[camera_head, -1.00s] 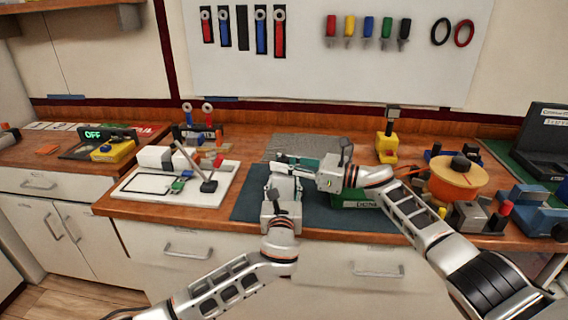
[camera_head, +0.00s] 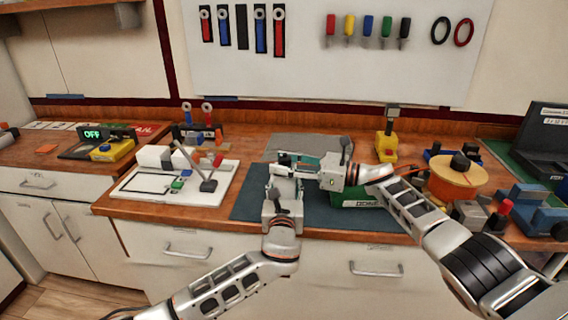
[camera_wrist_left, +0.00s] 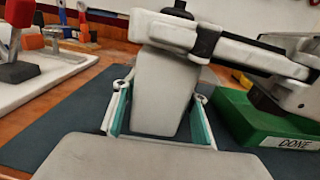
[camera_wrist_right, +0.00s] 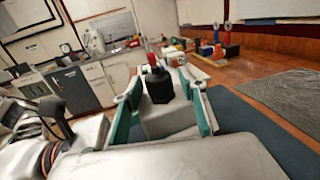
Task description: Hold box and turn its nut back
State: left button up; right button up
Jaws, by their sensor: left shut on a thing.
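A light grey box (camera_wrist_left: 165,90) stands upright on the dark mat between the teal pads of my left gripper (camera_wrist_left: 160,118), which is shut on its sides. A black nut (camera_wrist_right: 159,85) sits on top of the box. It also shows at the top of the left wrist view (camera_wrist_left: 178,8). My right gripper (camera_wrist_right: 164,98) comes in from the right, level with the nut. Its fingers stand on either side of the nut with gaps, so it is open. In the head view the grippers (camera_head: 298,162) meet over the mat and largely hide the box and nut.
A green box labelled DONE (camera_wrist_left: 265,125) stands close by on the right, under my right arm. A white board with small parts (camera_head: 165,190) lies to the left. An orange spool (camera_head: 455,180) and blue blocks stand to the right. The grey textured sheet (camera_wrist_right: 290,93) behind is clear.

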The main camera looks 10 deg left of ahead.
jog(key=shift+d+r, duration=0.1)
jog(key=shift+r, duration=0.05)
jog(key=shift+d, duration=0.6)
jog(key=s+d, duration=0.2)
jog(key=d, duration=0.8)
jog(key=shift+d, duration=0.2)
jog(key=shift+s, duration=0.1)
